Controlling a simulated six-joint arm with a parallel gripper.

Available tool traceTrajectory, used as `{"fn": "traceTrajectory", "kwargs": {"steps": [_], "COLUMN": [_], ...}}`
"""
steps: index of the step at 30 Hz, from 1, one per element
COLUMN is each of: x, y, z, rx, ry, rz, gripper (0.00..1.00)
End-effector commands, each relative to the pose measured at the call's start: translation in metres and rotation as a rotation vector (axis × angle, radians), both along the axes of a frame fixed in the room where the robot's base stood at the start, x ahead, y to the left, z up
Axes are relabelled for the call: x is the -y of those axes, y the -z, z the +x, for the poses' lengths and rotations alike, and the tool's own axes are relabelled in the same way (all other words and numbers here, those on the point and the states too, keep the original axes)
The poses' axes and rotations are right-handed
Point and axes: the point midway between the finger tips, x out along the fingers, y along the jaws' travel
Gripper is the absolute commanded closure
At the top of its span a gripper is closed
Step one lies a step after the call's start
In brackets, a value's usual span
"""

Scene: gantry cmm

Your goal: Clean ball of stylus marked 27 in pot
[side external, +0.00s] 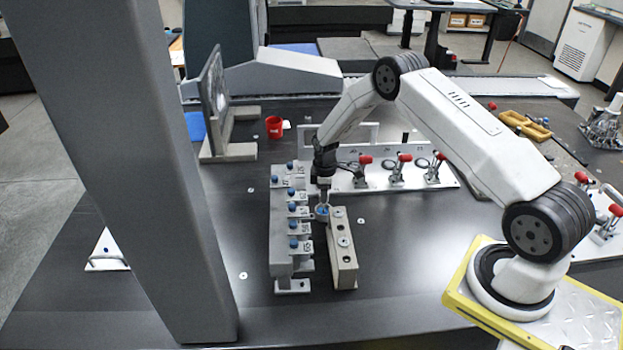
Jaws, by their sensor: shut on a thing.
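My gripper (323,190) points down between a grey rack and a beige block. It is shut on a small part, seemingly a stylus, too small here to make out its ball or number. Right under it is a small round pot (322,217) with blue inside; I cannot tell whether the held part touches it or is inside it. The grey rack (281,245) at the left bears several blue-topped pieces (292,207) beside white number tags, too small to read surely. The beige block (344,262) at the right has round holes in its top.
A white plate with red-handled toggle clamps (397,170) stands behind and right of my gripper. A red cup (274,127) and an upright grey plate on a stand (228,152) are behind left. A large grey column (130,170) rises at left. The dark table front (400,290) is clear.

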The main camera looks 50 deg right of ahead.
Motion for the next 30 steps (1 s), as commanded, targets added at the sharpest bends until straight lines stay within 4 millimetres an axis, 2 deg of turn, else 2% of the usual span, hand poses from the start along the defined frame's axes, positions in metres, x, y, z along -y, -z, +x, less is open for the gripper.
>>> {"fn": "traceTrajectory", "kwargs": {"steps": [15,30], "x": [-0.0005,-0.0003], "y": [0.0014,0.0009], "z": [-0.0013,-0.0008], "rx": [-0.004,-0.002], "ry": [0.377,0.392], "rz": [0.001,0.001], "gripper": [1.0,1.0]}}
